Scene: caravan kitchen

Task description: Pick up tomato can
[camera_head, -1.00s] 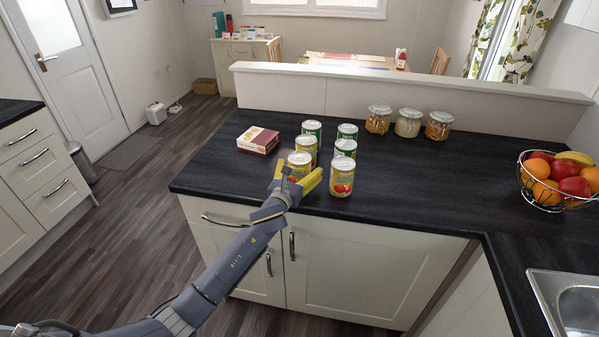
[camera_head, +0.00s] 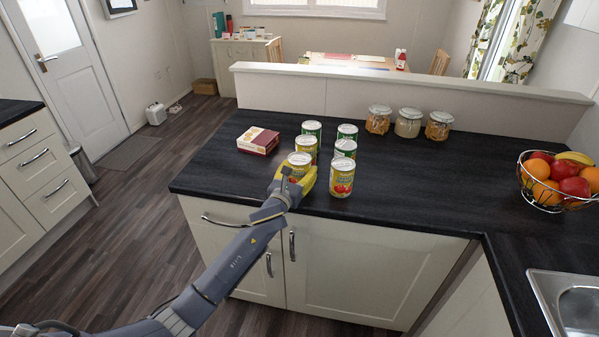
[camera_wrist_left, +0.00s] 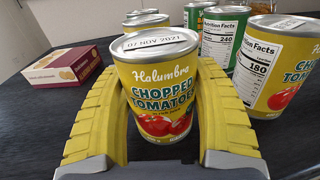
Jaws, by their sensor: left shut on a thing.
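A yellow chopped-tomato can (camera_wrist_left: 160,95) stands upright between the yellow fingers of my left gripper (camera_wrist_left: 155,110) in the left wrist view. The fingers are shut on it, one on each side. In the head view my left gripper (camera_head: 294,182) is around the same can (camera_head: 298,163), at the front left of the can group. The can appears to be on the dark counter. Another yellow tomato can (camera_head: 342,178) stands to its right, and one more (camera_head: 306,145) stands behind it. My right gripper does not show.
Green-labelled cans (camera_head: 345,148) stand behind and to the right. A red and white box (camera_head: 258,140) lies to the left. Glass jars (camera_head: 408,123) stand at the back and a wire fruit basket (camera_head: 553,180) at the right. The counter (camera_head: 430,190) between cans and basket is clear.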

